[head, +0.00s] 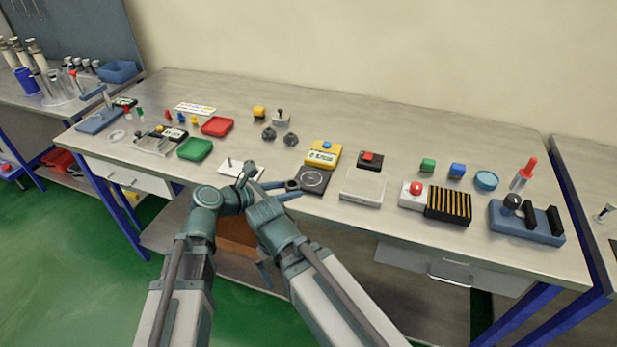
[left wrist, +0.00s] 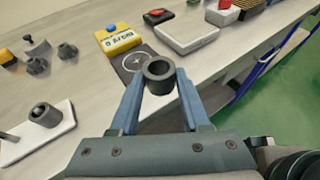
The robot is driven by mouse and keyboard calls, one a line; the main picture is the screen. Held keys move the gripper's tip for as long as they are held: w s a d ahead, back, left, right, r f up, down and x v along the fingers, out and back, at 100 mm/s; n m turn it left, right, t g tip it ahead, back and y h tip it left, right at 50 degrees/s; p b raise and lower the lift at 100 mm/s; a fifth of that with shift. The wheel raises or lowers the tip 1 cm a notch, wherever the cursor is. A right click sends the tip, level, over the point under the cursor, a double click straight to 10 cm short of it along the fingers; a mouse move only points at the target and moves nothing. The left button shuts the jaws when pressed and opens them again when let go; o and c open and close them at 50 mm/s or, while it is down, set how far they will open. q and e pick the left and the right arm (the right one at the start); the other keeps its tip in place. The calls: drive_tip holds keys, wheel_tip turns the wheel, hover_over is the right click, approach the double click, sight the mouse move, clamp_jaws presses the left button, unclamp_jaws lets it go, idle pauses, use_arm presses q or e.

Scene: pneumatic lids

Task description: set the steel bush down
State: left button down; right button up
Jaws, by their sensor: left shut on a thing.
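The steel bush (left wrist: 158,78) is a short dark grey ring with an open bore. My left gripper (head: 290,190) is shut on it, with one blue-grey finger on each side; the jaws also show in the left wrist view (left wrist: 159,90). The bush is upright and overlaps the near edge of a dark square plate (head: 313,180) marked with a pale circle and cross. The plate also shows in the left wrist view (left wrist: 133,60). I cannot tell whether the bush touches anything below. My right arm comes in from the lower right; its jaws cannot be made out.
A white plate (left wrist: 28,148) with a peg and another dark bush (left wrist: 45,115) lies left of the gripper. A yellow device (head: 323,153) stands behind the dark plate, and a pale flat box (head: 363,187) to its right. Knobbed parts (head: 269,133) lie farther back.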

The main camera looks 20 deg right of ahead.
use_arm(q)
hover_over(307, 181)
drive_tip(key=shift+s+a+f+b, duration=0.4)
drive_tip(key=shift+s+f, duration=0.05)
drive_tip(key=shift+f, duration=0.1)
drive_tip(key=shift+w+d, duration=0.2)
drive_tip(key=shift+w, duration=0.1)
drive_tip(key=f+b, duration=0.3)
drive_tip(key=shift+w+d+f+b, duration=0.2)
drive_tip(key=shift+f+b, duration=0.1)
drive_tip(key=shift+f, duration=0.2)
drive_tip(key=shift+c, duration=1.8)
unclamp_jaws()
drive_tip(key=shift+r, duration=0.15)
